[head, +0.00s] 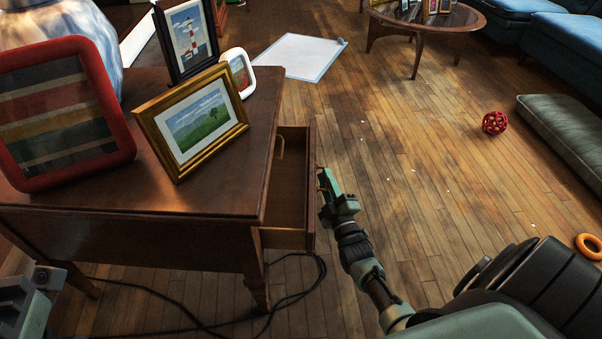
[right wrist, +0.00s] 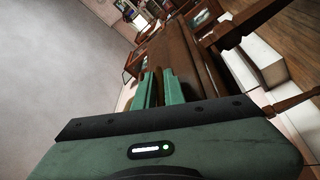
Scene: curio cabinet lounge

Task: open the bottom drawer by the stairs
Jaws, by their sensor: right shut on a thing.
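A dark wooden side table (head: 150,235) stands at the left in the head view. A drawer (head: 290,195) in its right side is pulled part way out, and its inside looks empty. Another brass handle (head: 281,147) sits on the table's side above the open drawer. My right gripper (head: 327,184) is at the outer face of the drawer front, shut on its handle, which is mostly hidden by the fingers. Its green fingers (right wrist: 160,90) also show in the right wrist view. Part of my left gripper (head: 25,298) shows at the lower left, its jaws unclear.
Framed pictures (head: 192,120) and a lamp base (head: 65,40) stand on the table top. A black cable (head: 290,298) lies on the floor below the drawer. A red ball (head: 495,123) and an orange ring (head: 588,246) lie at the right.

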